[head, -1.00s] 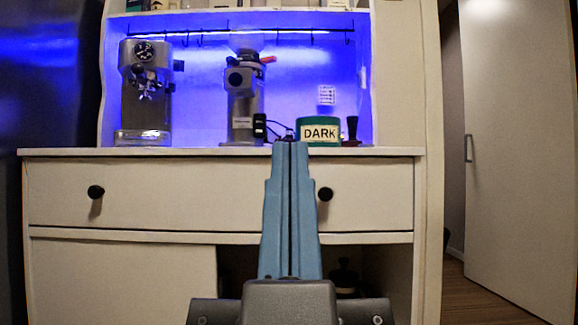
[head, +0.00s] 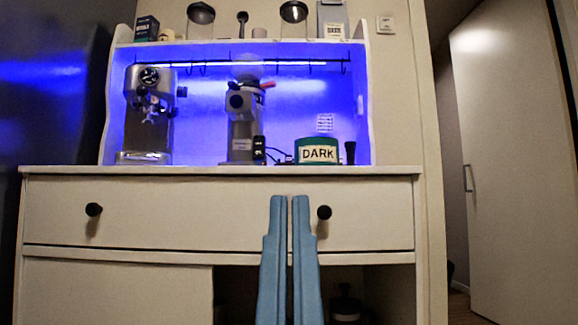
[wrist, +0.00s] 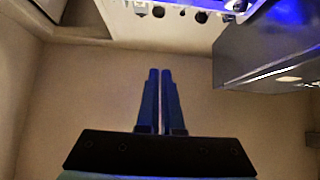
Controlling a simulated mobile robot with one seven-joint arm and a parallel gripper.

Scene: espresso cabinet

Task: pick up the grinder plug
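The grinder (head: 241,126) stands on the counter in the blue-lit niche in the head view. A black box-shaped piece (head: 259,149) is at its right side, and a thin dark cable (head: 281,154) runs from there toward the green DARK tin. I cannot clearly make out the plug; it may be at this cable. My gripper (head: 289,198) is below the counter edge in the picture, in front of the drawer. Its blue fingers are slightly apart with nothing between them. They also show in the wrist view (wrist: 159,72), pointing ahead, with a narrow gap.
The espresso machine (head: 148,114) stands left of the grinder. The DARK tin (head: 318,151) and a dark-handled tool (head: 350,152) stand to the right. The counter edge (head: 200,171) and drawer knob (head: 324,212) are close to my fingers in the picture. Hooks hang from a rail above.

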